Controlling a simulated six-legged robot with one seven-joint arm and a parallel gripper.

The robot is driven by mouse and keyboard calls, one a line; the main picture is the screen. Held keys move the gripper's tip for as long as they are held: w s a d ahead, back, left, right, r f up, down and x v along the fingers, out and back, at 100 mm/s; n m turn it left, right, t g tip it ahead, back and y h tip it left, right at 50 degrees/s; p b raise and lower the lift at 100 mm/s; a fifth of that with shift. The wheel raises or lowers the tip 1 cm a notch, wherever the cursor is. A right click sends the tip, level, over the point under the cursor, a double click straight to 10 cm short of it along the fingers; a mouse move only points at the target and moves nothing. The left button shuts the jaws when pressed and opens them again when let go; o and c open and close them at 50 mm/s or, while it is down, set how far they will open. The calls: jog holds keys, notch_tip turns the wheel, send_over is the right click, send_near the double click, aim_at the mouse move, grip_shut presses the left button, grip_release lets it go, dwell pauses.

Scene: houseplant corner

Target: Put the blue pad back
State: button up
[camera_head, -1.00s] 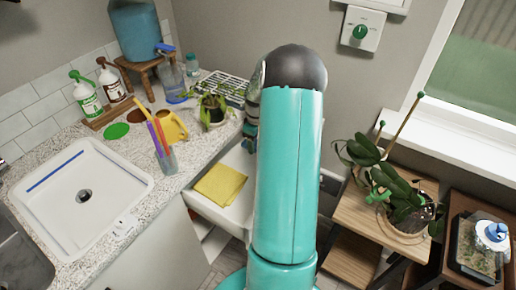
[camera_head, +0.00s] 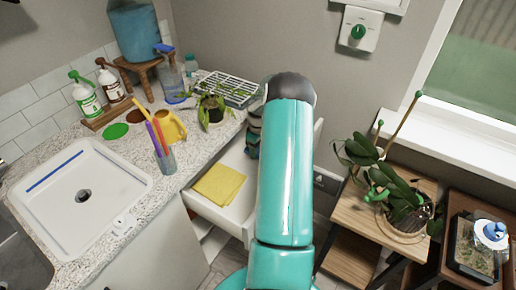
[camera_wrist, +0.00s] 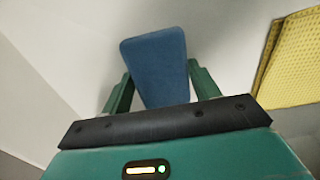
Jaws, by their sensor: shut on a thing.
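The blue pad (camera_wrist: 157,65) shows in the wrist view, between the two green fingers of my gripper (camera_wrist: 157,90), which is shut on it. It stands out beyond the fingertips, over a pale surface that looks like the inside of the open drawer. In the head view my arm hides the pad and most of my gripper. The open white drawer (camera_head: 237,212) juts out below the counter, and a yellow cloth (camera_head: 219,185) lies in its near left part. The cloth also shows in the wrist view (camera_wrist: 292,62), to the right of the pad. I cannot tell whether the pad touches the drawer.
A wooden stand with an orchid (camera_head: 400,195) is to the right.

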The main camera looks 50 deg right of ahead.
jog(key=shift+f, duration=0.15)
jog(key=o, duration=0.9)
jog(key=shift+o, duration=0.2)
